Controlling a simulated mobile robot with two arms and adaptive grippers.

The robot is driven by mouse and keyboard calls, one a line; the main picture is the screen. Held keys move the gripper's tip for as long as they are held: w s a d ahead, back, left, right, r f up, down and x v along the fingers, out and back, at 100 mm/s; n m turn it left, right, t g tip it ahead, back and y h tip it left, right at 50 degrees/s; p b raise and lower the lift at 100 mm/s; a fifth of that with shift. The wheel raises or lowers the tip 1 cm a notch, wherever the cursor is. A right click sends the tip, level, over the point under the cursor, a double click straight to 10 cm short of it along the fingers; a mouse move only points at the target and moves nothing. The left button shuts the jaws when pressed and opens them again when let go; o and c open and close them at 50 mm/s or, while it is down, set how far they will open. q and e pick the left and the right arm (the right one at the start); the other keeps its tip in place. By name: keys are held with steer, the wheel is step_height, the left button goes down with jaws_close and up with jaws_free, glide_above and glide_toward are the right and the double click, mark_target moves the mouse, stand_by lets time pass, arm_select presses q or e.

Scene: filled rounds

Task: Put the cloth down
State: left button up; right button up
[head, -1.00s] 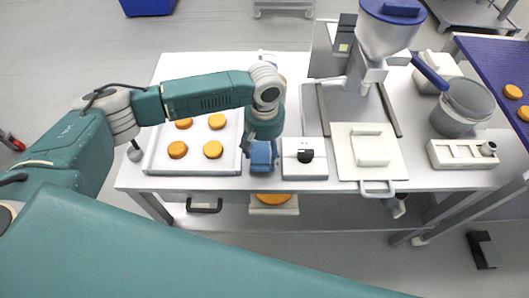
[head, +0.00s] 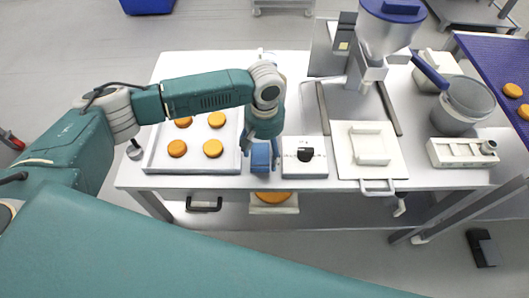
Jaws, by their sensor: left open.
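A small blue cloth (head: 261,157) lies at the front of the white table (head: 320,190), between the tray and a white box. My left gripper (head: 261,142) points down right over the cloth, with its fingers spread to either side of it. The gripper is open. Whether the fingertips still touch the cloth cannot be made out. My right gripper is not in the frame.
A tray (head: 196,168) with orange rounds is close on the left. A white box with a black knob (head: 305,157) is close on the right. Beyond it are a white board (head: 370,150), a filling machine (head: 388,35) and a grey bucket (head: 463,105).

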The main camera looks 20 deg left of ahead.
mark_target(265, 155)
arm_select(q)
step_height(265, 155, up, 11)
steer(key=b, duration=0.1)
stand_by(0.6)
